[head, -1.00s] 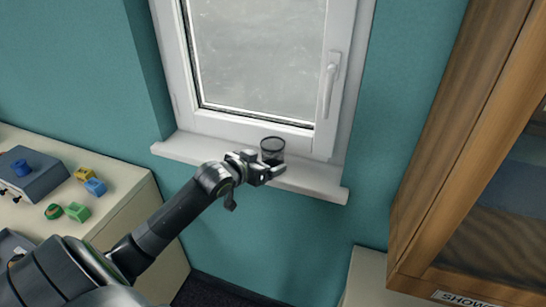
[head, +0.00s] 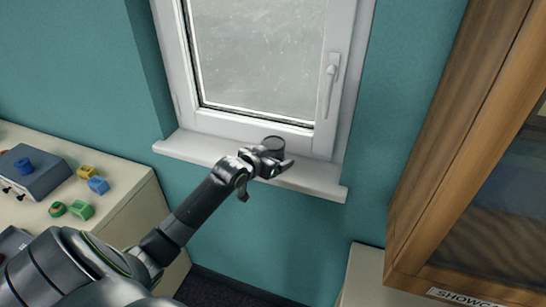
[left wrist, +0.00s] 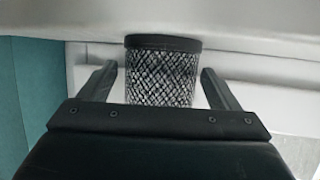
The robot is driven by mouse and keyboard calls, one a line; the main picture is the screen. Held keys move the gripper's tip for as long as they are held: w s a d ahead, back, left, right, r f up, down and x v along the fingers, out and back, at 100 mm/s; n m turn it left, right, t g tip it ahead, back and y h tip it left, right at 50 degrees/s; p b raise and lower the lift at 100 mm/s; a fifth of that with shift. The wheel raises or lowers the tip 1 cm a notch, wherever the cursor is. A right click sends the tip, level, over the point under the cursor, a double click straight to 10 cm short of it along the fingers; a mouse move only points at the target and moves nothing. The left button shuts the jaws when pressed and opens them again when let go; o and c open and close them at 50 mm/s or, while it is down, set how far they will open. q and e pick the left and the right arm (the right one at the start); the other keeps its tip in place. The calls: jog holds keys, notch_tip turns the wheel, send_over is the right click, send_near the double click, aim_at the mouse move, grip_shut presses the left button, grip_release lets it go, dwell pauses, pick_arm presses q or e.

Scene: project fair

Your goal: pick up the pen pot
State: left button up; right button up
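The pen pot (head: 273,145) is a dark mesh cylinder standing on the white window sill (head: 315,180). In the left wrist view the pen pot (left wrist: 162,72) shows its black mesh wall and solid dark rim, between my two fingers with a gap on each side. My left gripper (head: 278,164) is at the sill, on the near side of the pot, and partly hides its lower part. The left gripper (left wrist: 161,82) is open, its fingers spread on either side of the pot. My right gripper is not in view.
The window (head: 265,60) with its handle rises just behind the sill. A wooden showcase (head: 455,170) stands at the right. The sill right of the pot is clear.

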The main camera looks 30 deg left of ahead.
pick_arm(q)
jog(key=c, duration=1)
